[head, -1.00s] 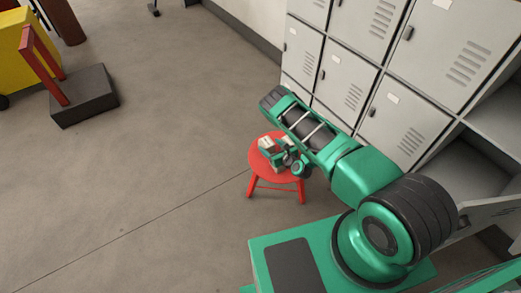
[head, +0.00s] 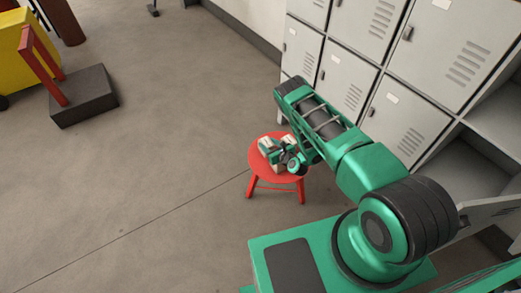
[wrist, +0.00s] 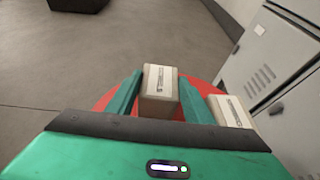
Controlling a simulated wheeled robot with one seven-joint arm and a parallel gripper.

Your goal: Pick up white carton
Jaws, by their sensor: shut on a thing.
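A white carton (wrist: 160,82) with a dark printed label stands between the two green fingers of my gripper (wrist: 158,98) in the wrist view. My gripper is shut on it. A second, similar white carton (wrist: 230,111) is to the right, outside the right finger and partly hidden by my gripper body. In the head view my gripper (head: 279,154) is over the round red stool (head: 256,163), with pale cartons small and partly covered around it. I cannot tell whether the held carton is clear of the stool seat.
Grey lockers (head: 345,75) stand close behind and to the right of the stool. A dark block (head: 85,97) with a red frame and a yellow object (head: 12,50) are at the far left. The floor left of the stool is free.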

